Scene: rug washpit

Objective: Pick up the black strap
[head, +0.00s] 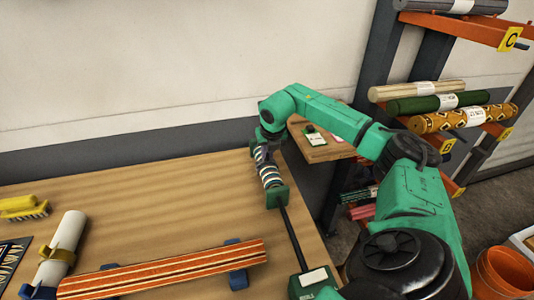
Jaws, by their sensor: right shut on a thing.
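My right gripper (265,153) is over the back right part of the wooden table, and its arm comes in from the right. It is shut on a small dark thing that I take to be the black strap, mostly hidden by the gripper. Just below it is a striped roll (270,174) in black, white and red. I cannot tell whether the strap touches this roll. A green block (277,196) stands at the roll's near end, and a black bar (292,236) runs from it to a green box (314,281) with a white label. My left gripper is not in view.
On the table (150,205) lie an orange striped board-like piece (165,270) on blue supports, a white roll (62,247) and a yellow brush (22,206). A shelf rack with rolled rugs (440,102) and an orange bucket (503,272) are at the right. The table's middle is clear.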

